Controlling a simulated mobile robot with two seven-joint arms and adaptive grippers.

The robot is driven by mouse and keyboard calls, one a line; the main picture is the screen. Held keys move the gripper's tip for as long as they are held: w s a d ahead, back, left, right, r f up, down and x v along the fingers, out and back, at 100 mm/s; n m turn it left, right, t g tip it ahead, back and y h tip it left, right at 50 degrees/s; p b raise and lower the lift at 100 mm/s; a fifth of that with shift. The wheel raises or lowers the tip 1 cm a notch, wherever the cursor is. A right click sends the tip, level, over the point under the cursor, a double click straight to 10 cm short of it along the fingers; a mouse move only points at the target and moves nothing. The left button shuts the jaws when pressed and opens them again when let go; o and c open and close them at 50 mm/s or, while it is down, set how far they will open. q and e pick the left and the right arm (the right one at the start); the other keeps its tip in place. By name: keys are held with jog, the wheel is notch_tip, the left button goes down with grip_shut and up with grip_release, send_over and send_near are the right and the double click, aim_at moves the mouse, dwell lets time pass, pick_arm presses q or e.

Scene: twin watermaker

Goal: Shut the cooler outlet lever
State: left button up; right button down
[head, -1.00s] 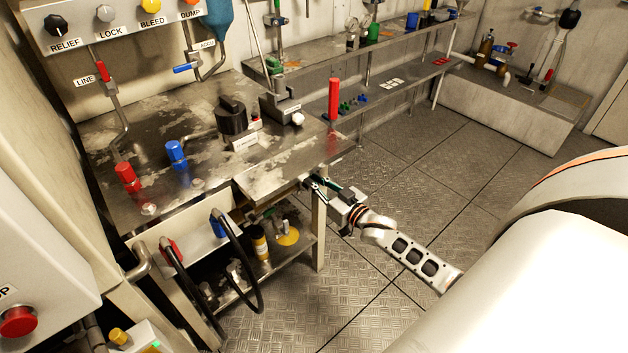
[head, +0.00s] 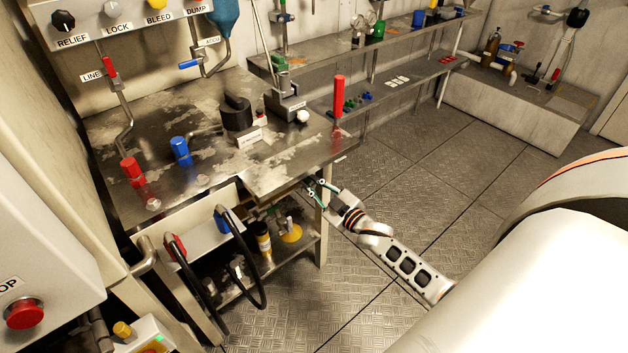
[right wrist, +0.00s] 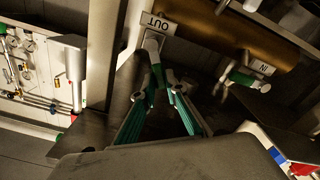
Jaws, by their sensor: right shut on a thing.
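The cooler is a brown cylinder (right wrist: 218,32) under the bench in the right wrist view. It has an OUT label (right wrist: 157,22) and an IN label (right wrist: 260,66). The outlet lever (right wrist: 153,46) shows pale metal below the OUT label, and its lower part is partly hidden by my fingers. The inlet lever (right wrist: 241,77), with a green grip, is to the right, apart from my gripper. My right gripper (right wrist: 163,78), with green-lined fingers, is shut on the outlet lever. In the head view my right gripper (head: 317,187) is at the bench's right front corner. My left gripper is out of view.
The metal bench (head: 290,172) overhangs the gripper, and its front leg (head: 322,235) stands close by. A lower shelf (head: 300,248) holds a yellow-and-black canister (head: 262,238). Black hoses (head: 255,265) hang at the left front. Open floor (head: 420,180) lies to the right.

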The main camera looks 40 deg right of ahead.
pick_arm(q)
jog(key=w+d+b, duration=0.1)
jog(key=b, duration=0.4)
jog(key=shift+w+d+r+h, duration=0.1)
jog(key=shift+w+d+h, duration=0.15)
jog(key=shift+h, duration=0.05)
pick_arm(e)
jog(key=f+n, duration=0.1)
jog(key=n, duration=0.2)
jog(key=a+f+n, duration=0.1)
jog(key=f+n, duration=0.1)
jog(key=n, duration=0.2)
jog(key=a+f+n, duration=0.1)
jog(key=n, duration=0.3)
jog(key=shift+s+a+f, duration=0.15)
jog(key=shift+a+f, duration=0.1)
jog(key=shift+f, duration=0.1)
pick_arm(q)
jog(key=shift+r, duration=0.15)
pick_arm(e)
jog(key=shift+n, duration=0.3)
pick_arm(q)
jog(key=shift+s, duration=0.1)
